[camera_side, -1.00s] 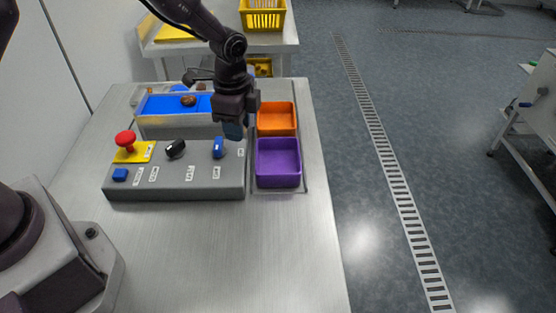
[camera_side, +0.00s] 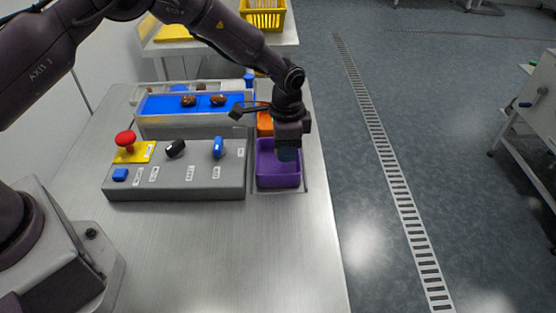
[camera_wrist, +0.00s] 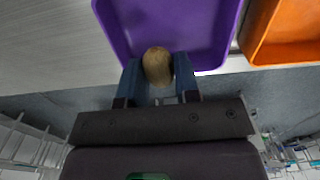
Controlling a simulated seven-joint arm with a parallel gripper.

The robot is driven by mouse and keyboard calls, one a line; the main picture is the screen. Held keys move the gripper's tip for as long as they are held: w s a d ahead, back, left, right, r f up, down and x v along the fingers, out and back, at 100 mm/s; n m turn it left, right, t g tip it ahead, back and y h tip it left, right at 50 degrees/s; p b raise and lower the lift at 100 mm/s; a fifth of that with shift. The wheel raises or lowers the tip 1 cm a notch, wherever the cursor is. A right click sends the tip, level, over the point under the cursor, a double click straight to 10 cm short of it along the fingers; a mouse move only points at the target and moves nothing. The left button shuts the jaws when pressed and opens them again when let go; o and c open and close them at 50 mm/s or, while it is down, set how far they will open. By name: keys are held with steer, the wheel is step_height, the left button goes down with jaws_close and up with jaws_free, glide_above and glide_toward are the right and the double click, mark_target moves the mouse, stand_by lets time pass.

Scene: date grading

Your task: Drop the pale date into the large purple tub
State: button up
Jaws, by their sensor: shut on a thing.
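The pale date (camera_wrist: 157,66) is tan and oval, held between the two blue fingertips of my gripper (camera_wrist: 158,78) in the wrist view. In the side view my gripper (camera_side: 288,155) is over the back part of the purple tub (camera_side: 279,181), and the date is hidden there. The tub also shows in the wrist view (camera_wrist: 190,20), behind the date, and looks empty where I can see into it.
An orange tub (camera_side: 265,122) sits just behind the purple one, partly hidden by my arm. Two brown dates (camera_side: 189,100) lie on the blue belt (camera_side: 165,104). A grey control box (camera_side: 200,180) with a red button (camera_side: 125,138) stands left of the tubs.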

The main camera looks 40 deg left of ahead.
steer(key=shift+f, duration=0.7)
steer(key=o, duration=0.8)
steer(key=shift+c, duration=0.2)
steer(key=shift+r, duration=0.1)
step_height(320, 180, up, 13)
